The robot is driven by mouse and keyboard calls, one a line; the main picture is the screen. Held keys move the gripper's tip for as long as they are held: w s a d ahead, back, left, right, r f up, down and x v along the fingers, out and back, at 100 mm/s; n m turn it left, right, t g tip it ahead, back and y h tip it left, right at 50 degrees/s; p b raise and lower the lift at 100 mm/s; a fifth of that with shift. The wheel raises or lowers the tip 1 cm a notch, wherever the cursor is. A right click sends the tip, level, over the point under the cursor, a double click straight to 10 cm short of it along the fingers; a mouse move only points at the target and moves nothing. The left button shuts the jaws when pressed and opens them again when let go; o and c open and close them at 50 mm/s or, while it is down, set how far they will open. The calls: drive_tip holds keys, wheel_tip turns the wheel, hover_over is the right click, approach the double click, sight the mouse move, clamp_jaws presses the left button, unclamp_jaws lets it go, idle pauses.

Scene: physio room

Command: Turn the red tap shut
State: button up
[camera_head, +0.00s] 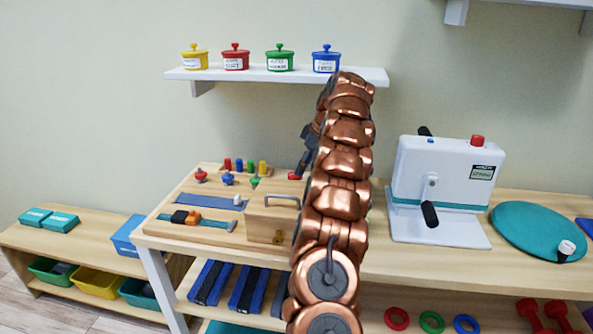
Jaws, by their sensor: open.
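A wooden activity board (180,228) lies on the left part of the long table. A small red piece (294,176) shows at its back right edge, just left of my arm. It may be the red tap, but its shape and handle position are too small to tell. A red knob-like piece (201,175) stands at the board's back left, beside a blue one (228,179) and a green one (254,182). My gripper (299,172) is open, pointing down close above the red piece at the right. My arm partly hides it, and I cannot tell whether they touch.
A shelf (285,76) with lidded pots hangs above. A white crank machine (444,190) and a teal disc (540,231) stand right.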

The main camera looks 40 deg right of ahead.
sight(295, 176)
drive_tip(key=shift+w+a, duration=0.25)
drive_tip(key=shift+w, duration=0.3)
drive_tip(key=shift+w+a+f, duration=0.1)
drive_tip(key=shift+w+f, duration=0.05)
drive_tip(key=shift+x, duration=1.4)
drive_tip(key=shift+c, duration=0.3)
drive_tip(key=c, duration=1.1)
drive_tip(key=shift+m, duration=0.4)
